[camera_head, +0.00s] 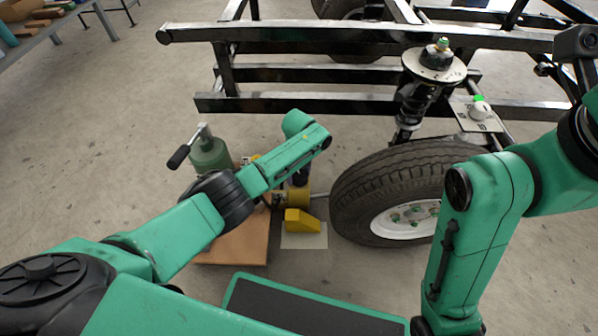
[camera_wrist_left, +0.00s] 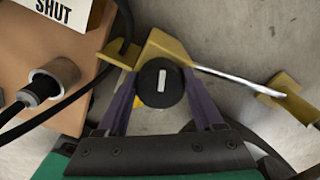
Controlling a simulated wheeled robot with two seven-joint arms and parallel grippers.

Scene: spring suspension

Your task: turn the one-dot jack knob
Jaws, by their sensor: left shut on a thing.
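In the left wrist view a round black knob (camera_wrist_left: 160,82) with one short white upright mark on its face sits in front of a yellow bracket (camera_wrist_left: 160,48). The two purple fingers of my left gripper (camera_wrist_left: 161,92) stand on either side of the knob and are shut on it. I see no separate dot on its face. In the head view my left arm reaches over a yellow jack part (camera_head: 297,198) beside the tire, and the arm hides the knob and most of the gripper. My right gripper is out of the head view.
The tire (camera_head: 360,180) stands right of the jack under a black steel frame (camera_head: 300,35). A brown box (camera_head: 237,247) and a green cylinder with a crank handle (camera_head: 210,155) are to the left. A yellow wedge (camera_head: 301,221) lies on the floor. A "SHUT" sign (camera_wrist_left: 60,12) shows.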

